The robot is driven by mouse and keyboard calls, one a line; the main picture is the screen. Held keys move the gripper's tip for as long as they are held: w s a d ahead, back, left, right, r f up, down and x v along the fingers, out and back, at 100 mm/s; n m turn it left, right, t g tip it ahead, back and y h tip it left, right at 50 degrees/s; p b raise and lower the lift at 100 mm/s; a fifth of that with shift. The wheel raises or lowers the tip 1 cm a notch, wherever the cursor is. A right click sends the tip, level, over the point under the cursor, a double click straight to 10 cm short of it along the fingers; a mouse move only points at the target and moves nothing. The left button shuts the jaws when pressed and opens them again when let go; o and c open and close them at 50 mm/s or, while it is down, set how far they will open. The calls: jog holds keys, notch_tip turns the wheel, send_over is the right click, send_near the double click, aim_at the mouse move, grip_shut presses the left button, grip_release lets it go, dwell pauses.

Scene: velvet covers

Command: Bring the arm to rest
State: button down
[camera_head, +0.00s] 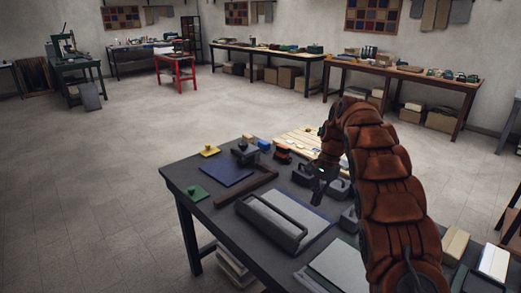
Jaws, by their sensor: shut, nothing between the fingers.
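My arm, in brown padded covers, rises at the right of the head view, arches over and hangs down above the dark workbench (178,178). My gripper (318,198) is at its lower end, pointing down, small and dark in the picture. It is shut with nothing visible in it. It hangs over the middle of the bench near some dark metal pieces. Whether it touches anything below cannot be told. The arm hides part of the bench's right side.
The bench holds a blue mat (226,169), a green block (194,193), a yellow piece (209,151), a long dark tray (262,222) and a pale slatted board (297,143). Open floor lies left.

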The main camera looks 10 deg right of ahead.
jog(key=s+a+r+n+h, duration=0.15)
jog(key=s+a+r, duration=0.25)
jog(key=s, duration=0.6)
jog(key=s+a+r+n, duration=0.3)
jog(key=s+a+r, duration=0.15)
jog(key=s, duration=0.45)
jog(key=s+a+f+n, duration=0.1)
jog(key=s+n, duration=0.1)
jog(key=s, duration=0.6)
jog(key=s+a+f+n+h, duration=0.1)
jog(key=s+a+f+n, duration=0.1)
jog(key=s, duration=0.6)
jog(key=s+a+f+n, duration=0.1)
jog(key=s+n, duration=0.2)
jog(key=s, duration=0.6)
jog(key=shift+a+f+p, duration=0.3)
jog(key=shift+f+p, duration=0.1)
